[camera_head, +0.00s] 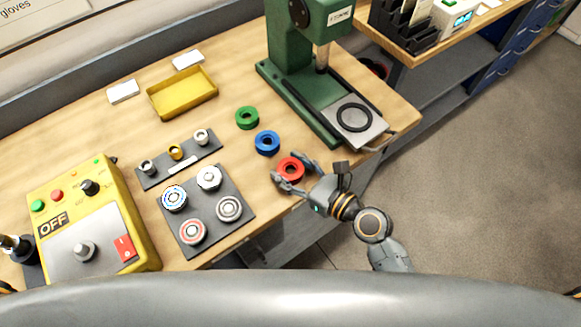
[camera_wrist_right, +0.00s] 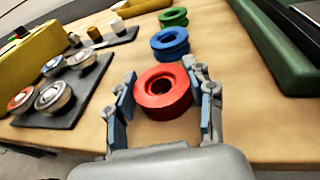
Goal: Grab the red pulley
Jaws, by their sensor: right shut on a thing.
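The red pulley (camera_head: 291,169) stands on the wooden table near its front edge, right of the dark plate with round parts. It also shows in the right wrist view (camera_wrist_right: 163,92), flat with its hole facing up. My right gripper (camera_head: 287,168) is shut on the red pulley, with one finger on each side of it. The pulley appears to rest on the tabletop.
The blue pulley (camera_head: 267,142) and green pulley (camera_head: 247,118) stand behind the red one. A green press (camera_head: 300,103) stands at the back right. A dark plate (camera_head: 207,213) with several round parts and a yellow control box (camera_head: 127,215) are on the left. A yellow tray (camera_head: 183,106) is at the back.

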